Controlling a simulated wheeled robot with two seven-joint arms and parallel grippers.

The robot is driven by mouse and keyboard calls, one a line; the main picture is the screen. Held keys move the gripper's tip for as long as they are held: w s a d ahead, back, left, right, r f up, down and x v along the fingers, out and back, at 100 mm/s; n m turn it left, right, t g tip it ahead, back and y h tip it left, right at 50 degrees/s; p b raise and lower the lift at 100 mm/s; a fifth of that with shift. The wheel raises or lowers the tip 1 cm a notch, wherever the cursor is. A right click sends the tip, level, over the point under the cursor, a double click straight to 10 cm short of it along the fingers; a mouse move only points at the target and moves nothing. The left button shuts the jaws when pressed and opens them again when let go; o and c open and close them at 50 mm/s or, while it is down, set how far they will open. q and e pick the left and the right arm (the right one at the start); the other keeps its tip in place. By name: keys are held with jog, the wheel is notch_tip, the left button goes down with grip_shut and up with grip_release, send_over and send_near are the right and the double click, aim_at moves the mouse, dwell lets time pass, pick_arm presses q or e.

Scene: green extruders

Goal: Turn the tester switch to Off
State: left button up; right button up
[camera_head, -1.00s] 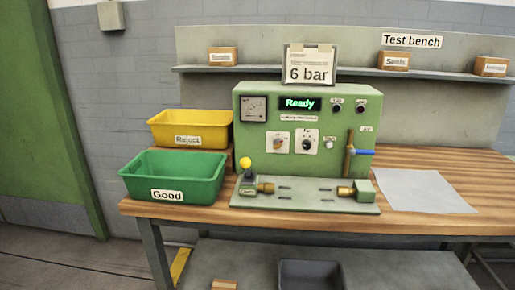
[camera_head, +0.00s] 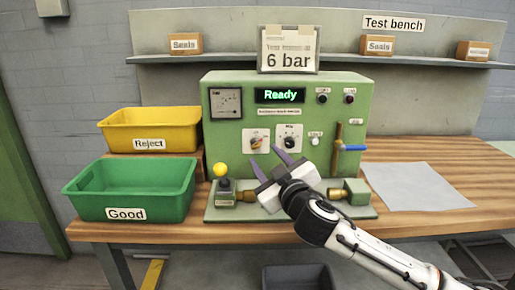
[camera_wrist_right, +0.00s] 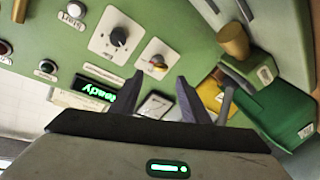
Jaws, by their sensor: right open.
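The green tester (camera_head: 232,150) stands on the bench, and its display (camera_head: 279,95) reads "Ready". Its front has two rotary switches on white plates: a yellow-orange one (camera_head: 256,141) at left and a black one (camera_head: 290,143) at right. Their labels are too small to read. The wrist view, turned over, shows the yellow-orange switch (camera_wrist_right: 158,63) beyond and between my fingers, and the black one (camera_wrist_right: 119,37) further left. My right gripper (camera_head: 265,157) is open and empty in front of the panel, below the switches; its fingers (camera_wrist_right: 158,95) appear apart from it. My left gripper is not in view.
A yellow-knobbed lever (camera_head: 221,172) and a clamp fixture (camera_head: 355,191) stand on the tester's base. A blue-handled valve (camera_head: 353,148) is at right. The Reject bin (camera_head: 150,130) and Good bin (camera_head: 130,190) are at left. A white sheet (camera_head: 420,186) lies at right.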

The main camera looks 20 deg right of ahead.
aim_at(257, 147)
jog(key=w, duration=0.5)
jog(key=shift+w, duration=0.2)
jog(key=shift+w+a, duration=0.1)
jog(key=shift+w, duration=0.5)
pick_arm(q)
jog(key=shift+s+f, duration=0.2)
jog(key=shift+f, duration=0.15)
